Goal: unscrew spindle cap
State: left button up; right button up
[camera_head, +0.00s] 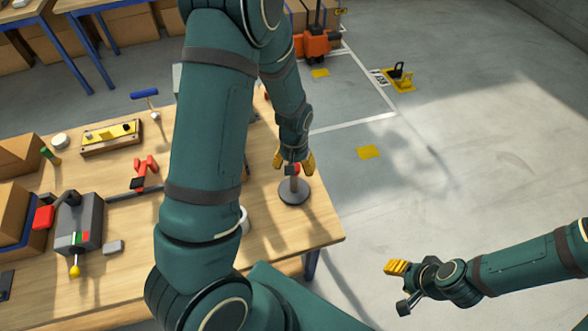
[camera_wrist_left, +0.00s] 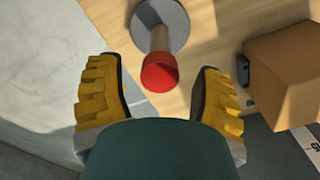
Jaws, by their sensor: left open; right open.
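The spindle stands upright on a round grey base (camera_head: 294,191) near the right edge of the wooden table. Its red cap (camera_head: 292,169) is at the top of the post. The cap (camera_wrist_left: 160,72) also shows in the left wrist view, with the post (camera_wrist_left: 160,38) and base (camera_wrist_left: 172,14) beyond it. My left gripper (camera_head: 294,162) is open at the cap, its yellow fingers on either side and apart from it in the wrist view. My right gripper (camera_head: 397,281) is out over the floor, right of the table, open and empty.
On the table, a grey vise-like machine (camera_head: 78,222), a red clamp (camera_head: 144,172), a yellow level (camera_head: 110,136) and cardboard boxes (camera_head: 18,155) stand to the left. My left arm hides the table's middle. The floor (camera_head: 450,150) at right is largely clear.

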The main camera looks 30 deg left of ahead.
pick_arm(q)
jog(key=m, duration=0.5)
jog(key=shift+b, duration=0.3)
jog(key=m, duration=0.6)
jog(key=c, duration=1)
